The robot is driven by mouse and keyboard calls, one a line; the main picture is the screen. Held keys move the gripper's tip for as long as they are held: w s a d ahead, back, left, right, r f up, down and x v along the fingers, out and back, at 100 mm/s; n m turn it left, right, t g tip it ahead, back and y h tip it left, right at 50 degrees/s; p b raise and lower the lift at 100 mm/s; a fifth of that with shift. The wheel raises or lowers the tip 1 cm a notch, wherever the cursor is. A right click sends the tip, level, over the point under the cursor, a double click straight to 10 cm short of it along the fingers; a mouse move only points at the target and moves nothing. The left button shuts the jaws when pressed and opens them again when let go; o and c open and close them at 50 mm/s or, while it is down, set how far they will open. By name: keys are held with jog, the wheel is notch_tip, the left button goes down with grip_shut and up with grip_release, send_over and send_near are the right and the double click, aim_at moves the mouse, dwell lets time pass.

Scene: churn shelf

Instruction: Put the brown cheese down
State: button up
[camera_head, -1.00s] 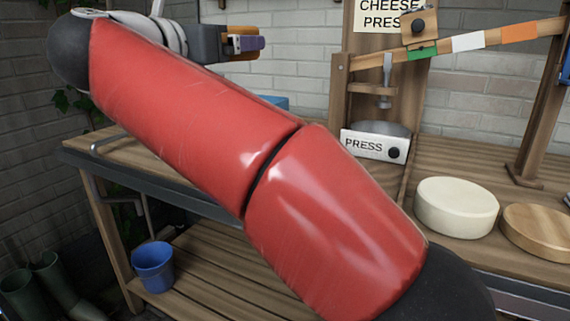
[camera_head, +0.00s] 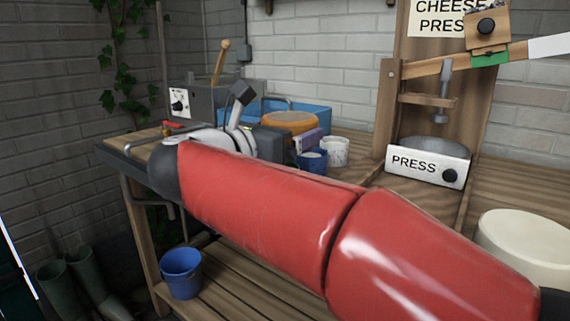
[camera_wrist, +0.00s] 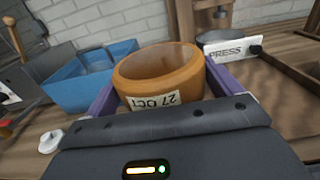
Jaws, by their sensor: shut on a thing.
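The brown cheese (camera_head: 290,122) is an orange-brown round with a paler top, in front of the blue tub in the head view. In the wrist view the cheese (camera_wrist: 165,78) carries a label reading "27 OCT", upside down. My gripper (camera_head: 306,140) has purple fingers, one on each side of the cheese, and is shut on it. The cheese looks about level, low over the wooden bench (camera_head: 375,150). Its underside is hidden, so I cannot tell if it touches the bench.
A blue tub (camera_head: 300,112) and a grey box with a dial (camera_head: 215,100) stand behind. A blue cup (camera_head: 312,162) and a white pot (camera_head: 335,151) are close by. The cheese press (camera_head: 428,165) and a cream cheese (camera_head: 525,240) are right. Bench boards before the press are bare.

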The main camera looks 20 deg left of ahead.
jog(key=shift+f, duration=2.5)
jog(key=shift+f+b, duration=0.3)
jog(key=shift+b, duration=0.25)
jog(key=o, duration=0.8)
jog(key=shift+c, duration=0.2)
jog(key=shift+r, duration=0.1)
